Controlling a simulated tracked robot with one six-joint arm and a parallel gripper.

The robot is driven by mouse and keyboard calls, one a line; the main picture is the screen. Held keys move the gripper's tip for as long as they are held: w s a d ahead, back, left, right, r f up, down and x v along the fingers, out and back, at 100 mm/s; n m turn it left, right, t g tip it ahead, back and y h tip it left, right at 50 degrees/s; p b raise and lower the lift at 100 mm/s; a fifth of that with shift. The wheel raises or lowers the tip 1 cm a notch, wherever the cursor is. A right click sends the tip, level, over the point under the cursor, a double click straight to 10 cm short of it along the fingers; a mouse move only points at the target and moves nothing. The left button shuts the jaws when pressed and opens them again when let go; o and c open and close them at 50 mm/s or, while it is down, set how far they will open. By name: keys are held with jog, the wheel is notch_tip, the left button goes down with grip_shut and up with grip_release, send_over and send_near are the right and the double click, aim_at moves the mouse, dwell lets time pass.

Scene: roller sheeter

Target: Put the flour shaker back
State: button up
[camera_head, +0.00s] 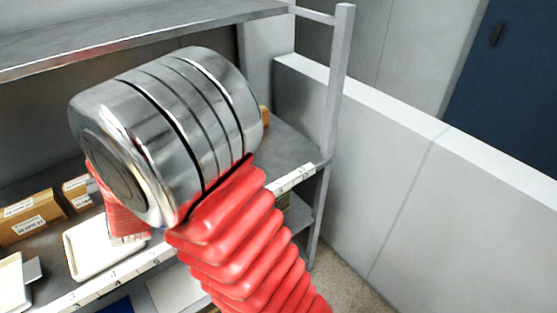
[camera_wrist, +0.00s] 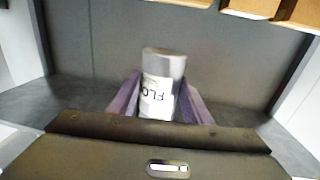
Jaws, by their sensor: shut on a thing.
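The flour shaker (camera_wrist: 158,92) is a pale grey cylinder with a white label; the letters "FLO" show on it, turned sideways. It stands out beyond my gripper (camera_wrist: 160,80) in the wrist view. The two purplish fingers are shut on its sides. Its lower part is hidden by the dark gripper body. I cannot tell whether it touches the shelf surface. In the head view, my own metal wrist and red arm cover the middle, and the gripper and shaker are hidden. The shelf rack (camera_head: 285,143) has a numbered front strip.
On the shelf at left are cardboard boxes (camera_head: 30,217) and a white tray (camera_head: 88,250). An upper shelf (camera_head: 130,32) runs above. A rack post (camera_head: 334,100) and a pale partition (camera_head: 440,190) stand at right. Boxes (camera_wrist: 250,7) edge the wrist view's top.

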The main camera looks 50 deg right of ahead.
jog(key=s+d+f+m+g+h, duration=0.1)
jog(key=s+d, duration=0.1)
jog(key=d, duration=1.1)
jog(key=s+d+f+m+h, duration=0.1)
jog(key=s+d+h, duration=0.15)
jog(key=d, duration=1.05)
jog(key=s+d+f, duration=0.2)
jog(key=s+d, duration=0.6)
jog(key=d, duration=0.1)
jog(key=s+d+f+m+g+h, duration=0.1)
jog(key=s+d+f, duration=0.1)
jog(key=s+d, duration=0.6)
jog(key=shift+s+d+f, duration=0.3)
jog(key=shift+s+d, duration=0.05)
jog(key=shift+d, duration=0.85)
jog(key=shift+f, duration=2.95)
jog(key=shift+f, duration=0.1)
jog(key=shift+f, duration=1.95)
